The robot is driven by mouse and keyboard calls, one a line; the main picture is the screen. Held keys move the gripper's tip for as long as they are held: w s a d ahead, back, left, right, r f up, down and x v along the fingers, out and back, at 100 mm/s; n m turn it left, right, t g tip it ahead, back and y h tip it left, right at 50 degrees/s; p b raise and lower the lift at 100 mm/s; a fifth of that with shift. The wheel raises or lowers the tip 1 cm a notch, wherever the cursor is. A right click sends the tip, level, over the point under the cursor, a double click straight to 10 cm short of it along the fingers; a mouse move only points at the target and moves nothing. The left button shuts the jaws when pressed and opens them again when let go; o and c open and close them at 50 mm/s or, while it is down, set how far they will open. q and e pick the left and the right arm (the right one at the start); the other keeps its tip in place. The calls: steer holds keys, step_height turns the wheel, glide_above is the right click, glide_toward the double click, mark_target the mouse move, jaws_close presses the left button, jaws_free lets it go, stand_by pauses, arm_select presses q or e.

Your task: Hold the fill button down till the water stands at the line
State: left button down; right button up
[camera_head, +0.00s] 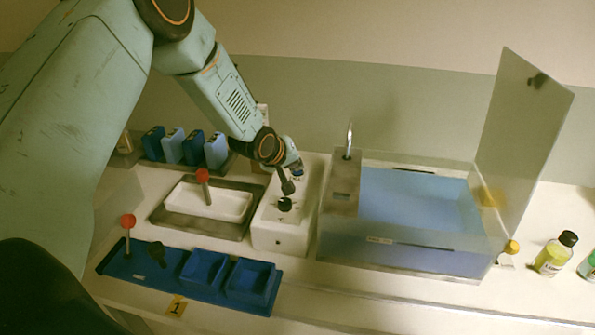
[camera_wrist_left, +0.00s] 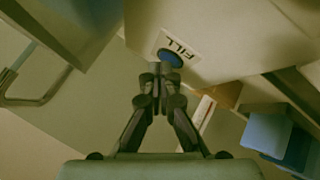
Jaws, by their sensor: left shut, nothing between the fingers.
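A clear tank (camera_head: 345,235) holds pale blue water (camera_head: 415,200). A dark strip (camera_head: 425,246) runs across its front wall; I cannot tell exactly how the water stands against any line. My left gripper (camera_head: 287,187) is shut and empty, pointing down over the white box (camera_head: 268,236) beside the tank. In the left wrist view, the blue fill button (camera_wrist_left: 171,57) sits on a white plate marked FILL (camera_wrist_left: 180,46). The closed fingertips (camera_wrist_left: 161,72) are right at the button and overlap its lower edge; I cannot tell if they press it. My right gripper is out of view.
A metal spout (camera_head: 349,140) stands at the tank's back left, and a clear panel (camera_head: 525,140) rises at its right. A blue tray (camera_head: 180,277) and a white basin (camera_head: 205,203) lie to the left. A yellow bottle (camera_head: 551,257) stands at the right.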

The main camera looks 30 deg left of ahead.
mark_target(295, 173)
arm_select(q)
steer(key=shift+r, duration=0.1)
stand_by(0.6)
steer(key=shift+r+p, duration=0.65)
steer(key=shift+r, duration=0.05)
steer(key=shift+r, duration=0.1)
steer(key=shift+r+p, duration=2)
steer(key=shift+r, duration=0.45)
